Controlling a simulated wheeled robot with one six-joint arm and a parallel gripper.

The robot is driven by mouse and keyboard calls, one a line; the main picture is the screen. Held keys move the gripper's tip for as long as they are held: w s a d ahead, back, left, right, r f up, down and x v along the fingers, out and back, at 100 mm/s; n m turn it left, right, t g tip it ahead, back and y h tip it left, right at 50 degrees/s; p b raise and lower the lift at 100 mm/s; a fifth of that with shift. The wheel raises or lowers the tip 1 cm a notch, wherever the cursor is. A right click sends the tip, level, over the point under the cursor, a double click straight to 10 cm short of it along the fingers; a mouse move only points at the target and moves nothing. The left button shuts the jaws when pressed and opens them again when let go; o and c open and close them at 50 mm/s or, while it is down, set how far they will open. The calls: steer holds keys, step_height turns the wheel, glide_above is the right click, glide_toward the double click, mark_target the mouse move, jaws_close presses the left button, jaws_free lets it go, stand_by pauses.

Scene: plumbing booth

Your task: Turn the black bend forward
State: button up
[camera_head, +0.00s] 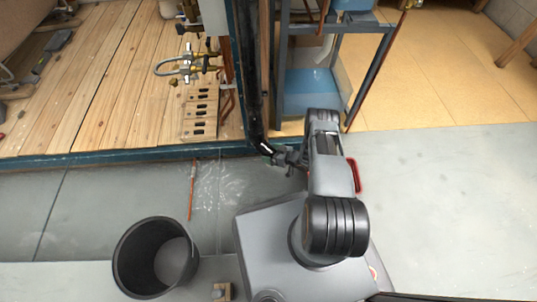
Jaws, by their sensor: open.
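A black pipe (252,90) runs down along the blue post. At its foot is the black bend (262,143), with a small white mark near its lower end. My gripper (276,157) is low beside that lower end, coming in from the right. The gripper is small and dark here. I cannot tell whether its fingers touch the bend or stand around it. The gripper and wrist partly hide the floor behind.
A blue-grey shelf frame (333,29) stands just behind my arm. A black bucket (124,258) is at the lower left, and an orange stick (192,190) lies on the floor. A blue sill (100,161) edges the wooden floor. Grey floor (440,200) at right is clear.

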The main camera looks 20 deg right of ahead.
steer(key=shift+x, duration=1.1)
